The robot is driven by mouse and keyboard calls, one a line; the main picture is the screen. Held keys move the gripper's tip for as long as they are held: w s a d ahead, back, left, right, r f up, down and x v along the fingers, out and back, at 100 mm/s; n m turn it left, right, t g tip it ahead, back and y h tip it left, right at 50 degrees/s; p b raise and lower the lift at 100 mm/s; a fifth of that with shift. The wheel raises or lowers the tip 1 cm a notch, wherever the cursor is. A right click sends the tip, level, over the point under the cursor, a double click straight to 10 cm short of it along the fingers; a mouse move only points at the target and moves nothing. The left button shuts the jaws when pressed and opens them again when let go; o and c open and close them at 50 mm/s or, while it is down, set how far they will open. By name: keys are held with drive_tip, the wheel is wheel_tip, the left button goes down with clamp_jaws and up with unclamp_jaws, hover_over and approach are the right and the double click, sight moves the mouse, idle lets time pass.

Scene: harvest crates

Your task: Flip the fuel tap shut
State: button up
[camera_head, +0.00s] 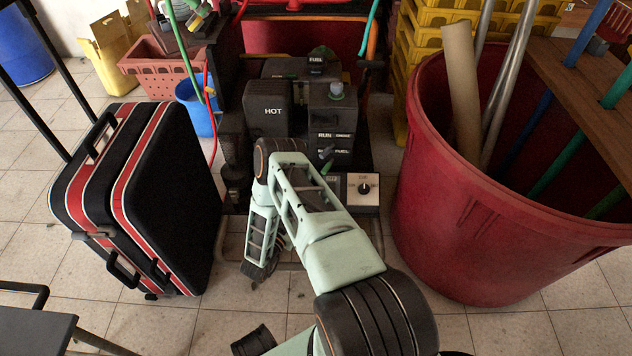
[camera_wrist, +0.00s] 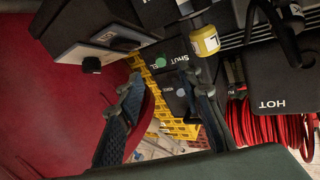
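The fuel tap's green lever (camera_head: 326,163) shows in the head view below the FUEL label on the dark engine, just beyond my arm. In the wrist view a green end (camera_wrist: 160,61) shows beside a SHUT label and covers part of the FUEL lettering. My gripper (camera_wrist: 161,82) is open and empty in the wrist view. Its two dark fingers stand wide apart, with the green end beyond and between their tips; no contact shows. In the head view my arm partly blocks the area before the engine, and I cannot make out the fingers clearly.
A box with a black knob (camera_head: 364,188) sits right of the tap. The HOT-marked box (camera_head: 268,108) is at its left. A red bin (camera_head: 470,230) stands close on the right, a suitcase (camera_head: 165,200) on the left. Bare floor tiles (camera_head: 520,335) show in front.

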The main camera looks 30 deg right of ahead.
sight(323, 170)
drive_tip(key=shift+a+r, duration=0.1)
drive_tip(key=shift+r, duration=0.2)
drive_tip(key=b+x, duration=0.2)
drive_tip(key=x, duration=0.8)
drive_tip(key=shift+w+d+b, duration=0.1)
drive_tip(key=shift+d+b, duration=0.25)
drive_tip(key=shift+d, duration=0.05)
drive_tip(key=shift+r, duration=0.1)
clamp_jaws()
